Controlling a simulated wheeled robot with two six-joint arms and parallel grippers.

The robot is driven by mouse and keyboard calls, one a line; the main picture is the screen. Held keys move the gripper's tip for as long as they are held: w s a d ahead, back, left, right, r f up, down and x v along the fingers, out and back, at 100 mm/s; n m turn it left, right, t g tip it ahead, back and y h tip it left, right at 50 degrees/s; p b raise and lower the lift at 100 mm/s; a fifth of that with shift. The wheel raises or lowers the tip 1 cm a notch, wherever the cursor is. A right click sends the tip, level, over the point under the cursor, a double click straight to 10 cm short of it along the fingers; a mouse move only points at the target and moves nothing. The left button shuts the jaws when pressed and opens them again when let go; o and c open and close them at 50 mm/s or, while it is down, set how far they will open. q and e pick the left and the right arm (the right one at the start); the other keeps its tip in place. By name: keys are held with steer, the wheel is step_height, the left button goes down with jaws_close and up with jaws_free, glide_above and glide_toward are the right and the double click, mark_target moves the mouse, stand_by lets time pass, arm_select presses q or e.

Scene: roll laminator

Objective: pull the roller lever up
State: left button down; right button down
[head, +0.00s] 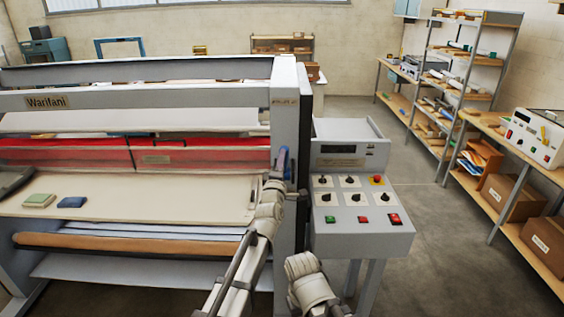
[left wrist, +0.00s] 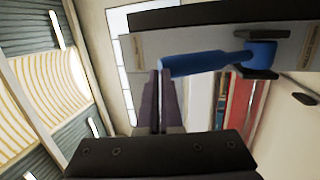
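The blue roller lever (head: 282,160) is on the inner side of the laminator's right end frame in the head view. In the left wrist view the blue lever (left wrist: 200,64) lies across the upper middle, its free end pointing left and its pivot at the right. My left gripper (head: 277,178) is at the lever, partly hidden by its own arm. In the left wrist view its two fingers (left wrist: 160,74) are close together, with their tips beside the lever's free end. No lever shows between them; whether they touch it is unclear. My right gripper is not visible; only my right arm shows.
The laminator's end frame (head: 289,120) stands close beside my left gripper. A control panel (head: 352,190) with knobs and buttons is to its right. Green (head: 40,200) and blue (head: 72,202) pads lie on the feed table (head: 150,200). Shelves stand far right, with open floor before them.

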arm_select(q)
steer(key=w+r+p, duration=0.1)
steer(key=w, duration=0.1)
steer(key=w+r+p, duration=0.1)
steer(key=w+r, duration=0.1)
steer(key=w, duration=0.1)
steer(key=w+r+p, duration=0.1)
steer(key=w, duration=0.2)
steer(key=shift+r+p, duration=0.3)
steer(key=shift+p, duration=0.05)
steer(key=shift+x, duration=0.85)
steer(key=shift+a, duration=0.1)
steer(key=s+a+r+p, duration=0.2)
steer(key=s+p, duration=0.1)
steer(key=s, duration=1.1)
steer(key=s+f+b, duration=0.3)
steer(key=f+b, duration=1.1)
steer(key=b, duration=0.2)
steer(key=shift+s+a+f+t+h, duration=0.2)
steer(key=shift+s+t+h, duration=0.1)
